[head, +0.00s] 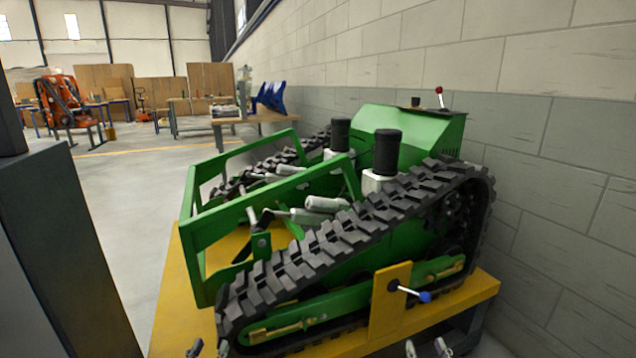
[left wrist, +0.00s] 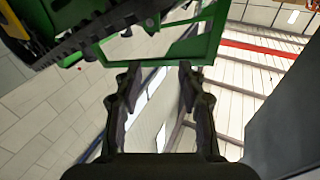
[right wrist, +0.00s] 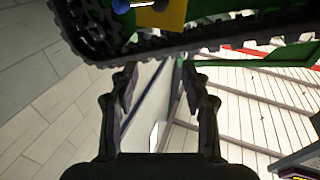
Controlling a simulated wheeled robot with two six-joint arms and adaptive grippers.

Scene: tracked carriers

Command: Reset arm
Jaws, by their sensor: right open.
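My left gripper (head: 208,348) shows only its fingertips at the bottom edge of the head view. In the left wrist view its fingers (left wrist: 158,72) are apart with nothing between them. My right gripper (head: 427,348) also shows only its tips at the bottom edge, further right. In the right wrist view its fingers (right wrist: 158,72) are apart and empty. Both grippers are in front of the green tracked carrier (head: 400,152) and look clear of it. The rest of both arms is out of the head view.
The carrier's black track (head: 330,247) runs above a yellow platform (head: 170,310). A yellow plate (head: 389,300) holds a lever with a blue knob (head: 425,297). A red-knobbed lever (head: 440,91) stands on top. A block wall (head: 560,150) is behind; a dark cabinet (head: 65,240) is left.

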